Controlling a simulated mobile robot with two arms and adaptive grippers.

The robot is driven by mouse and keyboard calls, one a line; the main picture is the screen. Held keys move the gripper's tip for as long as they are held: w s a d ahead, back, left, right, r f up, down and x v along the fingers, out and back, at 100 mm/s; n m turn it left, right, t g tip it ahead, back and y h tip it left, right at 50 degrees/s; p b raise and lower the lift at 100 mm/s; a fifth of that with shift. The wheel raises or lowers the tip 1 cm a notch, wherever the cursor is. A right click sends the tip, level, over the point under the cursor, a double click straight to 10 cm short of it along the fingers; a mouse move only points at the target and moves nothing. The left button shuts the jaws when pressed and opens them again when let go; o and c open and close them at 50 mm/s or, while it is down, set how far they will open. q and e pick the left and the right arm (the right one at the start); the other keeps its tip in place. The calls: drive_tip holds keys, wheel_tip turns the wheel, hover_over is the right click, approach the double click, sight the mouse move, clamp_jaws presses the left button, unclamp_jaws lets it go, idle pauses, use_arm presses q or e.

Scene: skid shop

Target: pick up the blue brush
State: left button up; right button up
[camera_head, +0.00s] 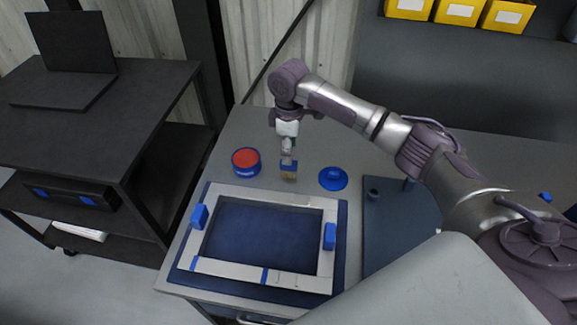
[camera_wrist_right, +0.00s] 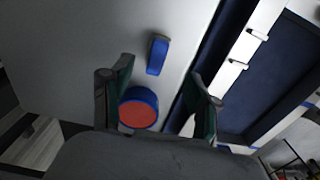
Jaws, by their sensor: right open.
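The blue brush (camera_head: 289,167) is on the grey bench top, behind the pale frame, with its tan end toward the front. It shows in the right wrist view as a small blue block (camera_wrist_right: 157,56) beyond the fingertips. My right gripper (camera_head: 288,150) points down just above and behind the brush in the head view. In the wrist view its two fingers (camera_wrist_right: 160,98) are wide apart with nothing held between them. My left gripper is not in view.
A blue tin with a red top (camera_head: 246,161) stands left of the brush, a blue round-based knob (camera_head: 333,178) right of it. In front lies a pale frame (camera_head: 262,196) with blue clamps on a dark blue mat. A dark plate (camera_head: 385,235) lies at right. Yellow bins (camera_head: 457,11) sit behind.

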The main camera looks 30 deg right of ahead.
sight(289, 168)
drive_tip(key=shift+w+f, duration=0.1)
drive_tip(key=shift+f, duration=0.45)
drive_tip(key=shift+d+f, duration=0.1)
drive_tip(key=shift+f, duration=0.45)
wheel_tip(289, 168, down, 4)
drive_tip(key=shift+r+p, duration=0.25)
drive_tip(key=shift+p, duration=0.3)
drive_tip(key=shift+w+f, duration=0.1)
drive_tip(key=shift+f, duration=0.4)
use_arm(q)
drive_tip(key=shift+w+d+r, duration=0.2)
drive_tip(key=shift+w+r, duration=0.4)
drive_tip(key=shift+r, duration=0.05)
use_arm(e)
drive_tip(key=shift+c, duration=1.3)
clamp_jaws()
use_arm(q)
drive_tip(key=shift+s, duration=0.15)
use_arm(e)
drive_tip(key=shift+r, duration=0.15)
